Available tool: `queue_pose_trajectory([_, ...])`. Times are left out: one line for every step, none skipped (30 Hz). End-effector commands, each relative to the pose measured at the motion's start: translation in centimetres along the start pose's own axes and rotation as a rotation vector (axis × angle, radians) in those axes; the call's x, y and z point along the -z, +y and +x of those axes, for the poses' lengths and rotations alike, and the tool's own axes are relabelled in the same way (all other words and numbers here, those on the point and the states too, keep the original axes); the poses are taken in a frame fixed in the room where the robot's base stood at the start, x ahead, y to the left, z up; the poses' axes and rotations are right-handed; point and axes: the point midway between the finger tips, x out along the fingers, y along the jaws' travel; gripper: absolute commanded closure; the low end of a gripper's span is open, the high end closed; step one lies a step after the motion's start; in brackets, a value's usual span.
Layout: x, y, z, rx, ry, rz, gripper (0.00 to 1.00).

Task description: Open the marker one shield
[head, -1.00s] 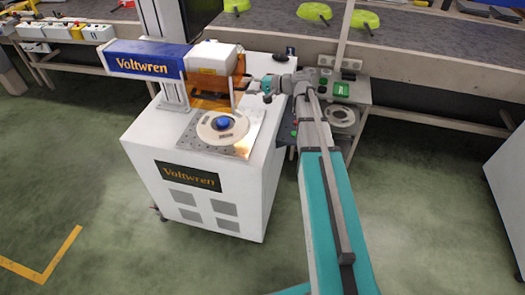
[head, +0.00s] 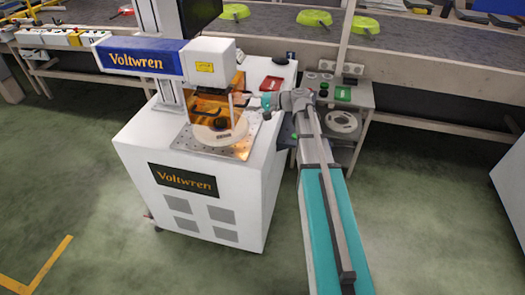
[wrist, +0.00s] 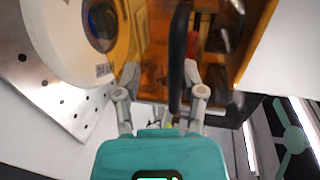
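The white marker (head: 205,62) with the blue Voltwren panel (head: 140,57) stands on a white cabinet (head: 255,165). Its orange see-through shield (head: 210,105) hangs low, in front of the round white part (head: 207,138) on the plate. My gripper (head: 251,98) is at the right side of the shield. In the wrist view the shield (wrist: 158,65) fills the upper middle. A dark upright bar (wrist: 177,65) stands between the fingers of my gripper (wrist: 160,78), closer to the right finger. The fingers are apart, and the left one has a gap to the bar.
The perforated plate (head: 240,150) lies under the round part, which shows at the left of the wrist view. A dark red item (head: 271,84) lies on the cabinet behind my gripper. A side table (head: 362,100) stands at right.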

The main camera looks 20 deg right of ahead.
Motion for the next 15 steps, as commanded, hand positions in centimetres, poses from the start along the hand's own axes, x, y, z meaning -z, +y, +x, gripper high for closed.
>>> queue_pose_trajectory([0.0, 0.8, 0.2, -0.001, 0.000, 0.000, 0.49])
queue_pose_trajectory([0.0, 1.0, 0.2, -0.001, 0.000, 0.000, 0.49])
queue_pose_trajectory([0.0, 1.2, 0.2, -0.001, 0.000, 0.000, 0.49])
queue_pose_trajectory([0.0, 1.4, 0.3, -0.001, 0.000, 0.000, 0.49])
queue_pose_trajectory([0.0, 1.6, 0.3, -0.001, 0.000, 0.000, 0.49])
queue_pose_trajectory([0.0, 1.2, -0.4, 0.000, 0.002, 0.000, 0.49])
queue_pose_trajectory([0.0, 1.1, -0.8, 0.000, 0.003, 0.001, 0.49])
queue_pose_trajectory([0.0, 1.1, -1.2, 0.000, 0.003, 0.001, 0.49])
queue_pose_trajectory([0.0, 1.1, -1.7, 0.000, 0.003, 0.001, 0.49])
queue_pose_trajectory([0.0, 1.0, -2.1, 0.000, 0.003, 0.001, 0.49])
queue_pose_trajectory([0.0, 1.0, -2.5, 0.000, 0.002, 0.001, 0.49])
queue_pose_trajectory([0.0, 1.0, -3.0, 0.000, 0.002, 0.001, 0.49])
queue_pose_trajectory([0.0, 1.0, -3.4, 0.000, 0.003, 0.001, 0.49])
queue_pose_trajectory([0.0, 1.0, -3.8, 0.000, 0.003, 0.001, 0.49])
queue_pose_trajectory([0.0, 1.0, -4.3, 0.000, 0.003, 0.001, 0.49])
